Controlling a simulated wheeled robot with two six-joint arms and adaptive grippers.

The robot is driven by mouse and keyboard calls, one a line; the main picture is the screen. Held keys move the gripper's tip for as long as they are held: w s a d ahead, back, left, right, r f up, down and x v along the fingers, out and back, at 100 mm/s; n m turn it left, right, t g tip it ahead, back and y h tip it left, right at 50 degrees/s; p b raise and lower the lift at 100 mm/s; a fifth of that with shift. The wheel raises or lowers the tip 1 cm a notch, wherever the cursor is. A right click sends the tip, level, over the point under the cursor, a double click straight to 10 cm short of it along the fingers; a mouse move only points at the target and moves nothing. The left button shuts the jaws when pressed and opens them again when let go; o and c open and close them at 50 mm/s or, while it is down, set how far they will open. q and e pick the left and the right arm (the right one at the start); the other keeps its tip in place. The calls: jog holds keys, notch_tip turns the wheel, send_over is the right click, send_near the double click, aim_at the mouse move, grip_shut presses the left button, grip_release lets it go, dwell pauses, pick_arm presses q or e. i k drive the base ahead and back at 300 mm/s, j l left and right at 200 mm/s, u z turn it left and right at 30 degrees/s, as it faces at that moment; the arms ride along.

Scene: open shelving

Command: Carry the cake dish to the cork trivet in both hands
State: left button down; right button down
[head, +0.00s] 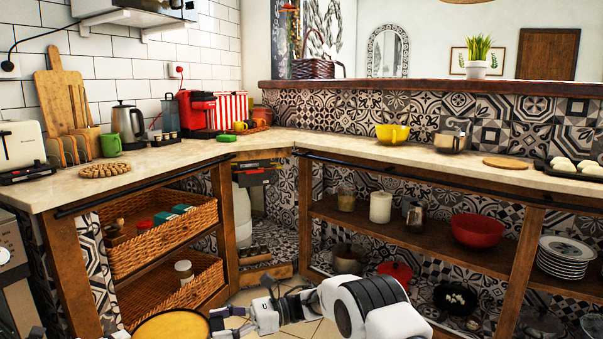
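The cake dish (172,328), round with a golden-brown top and a thin dark rim, is at the bottom edge of the head view, in front of the counter and over the floor. Its near part is cut off. My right gripper (222,320) is at its right edge, shut on it. My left gripper (119,334) is at its left edge, mostly below the picture, and appears shut on that side. The cork trivet (104,170), a round bumpy tan mat, lies bare on the left counter, beyond and left of the dish.
The counter (165,163) has free room right of the trivet. A toaster (21,150), green mug (111,145) and kettle (129,126) stand around the trivet. Wicker baskets (160,240) fill the shelves below. A round wooden board (505,163) lies on the right counter.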

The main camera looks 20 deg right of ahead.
aim_at(507, 162)
jog(key=i+l+z, duration=0.15)
jog(key=z, duration=1.75)
